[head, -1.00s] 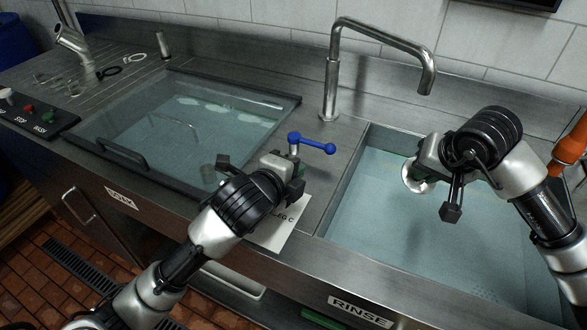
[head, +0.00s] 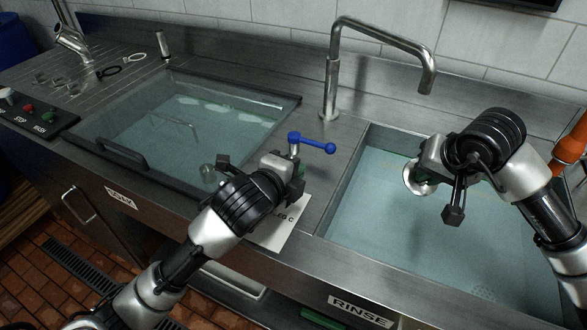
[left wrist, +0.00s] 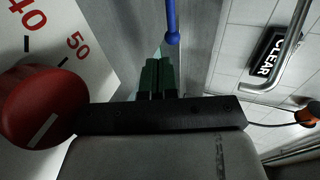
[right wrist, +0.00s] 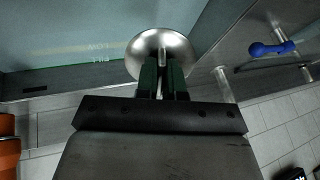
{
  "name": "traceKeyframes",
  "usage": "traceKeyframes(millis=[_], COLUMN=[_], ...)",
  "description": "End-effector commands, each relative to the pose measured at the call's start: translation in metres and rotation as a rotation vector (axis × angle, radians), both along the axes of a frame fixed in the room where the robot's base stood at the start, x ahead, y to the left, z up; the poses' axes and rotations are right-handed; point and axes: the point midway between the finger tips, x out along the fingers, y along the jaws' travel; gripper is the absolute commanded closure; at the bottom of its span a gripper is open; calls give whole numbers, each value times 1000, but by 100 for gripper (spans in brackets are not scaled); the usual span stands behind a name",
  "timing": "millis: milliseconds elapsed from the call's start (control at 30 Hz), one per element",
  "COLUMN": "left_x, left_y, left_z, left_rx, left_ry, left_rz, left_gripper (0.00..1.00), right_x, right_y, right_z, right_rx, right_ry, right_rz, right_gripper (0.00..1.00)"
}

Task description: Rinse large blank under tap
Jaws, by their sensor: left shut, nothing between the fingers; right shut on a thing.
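The large blank is a shiny round metal disc (head: 416,180). My right gripper (head: 428,172) is shut on it and holds it over the rinse basin (head: 350,215), below and a little left of the tap's spout (head: 427,82). In the right wrist view the disc (right wrist: 162,45) sits at the fingertips (right wrist: 163,80). The blue tap lever (head: 312,143) stands left of the basin. My left gripper (head: 292,178) is shut and empty just in front of the lever, apart from it. The lever (left wrist: 172,30) also shows beyond the fingers in the left wrist view. No water stream is visible.
A glass-lidded tank (head: 160,120) lies to the left, with a black handle. A red knob (left wrist: 45,100) and a numbered dial are close to my left gripper. An orange object (head: 570,150) stands at the right edge. The basin's front part is clear.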

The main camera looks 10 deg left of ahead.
Motion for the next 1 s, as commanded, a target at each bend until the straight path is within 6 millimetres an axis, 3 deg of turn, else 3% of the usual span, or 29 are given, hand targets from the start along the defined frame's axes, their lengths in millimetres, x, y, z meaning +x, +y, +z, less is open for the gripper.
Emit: traceKeyframes(millis=[467,1000], left_x=[0,0], left_y=[0,0], left_z=[1,9], left_rx=[0,0], left_ry=[0,0], left_rz=[0,0], left_gripper=[100,100], right_x=[-2,-41], right_y=[-1,-16], right_z=[4,36], right_rx=[-1,-1], right_ry=[-2,-2], right_rz=[0,0], right_gripper=[100,100])
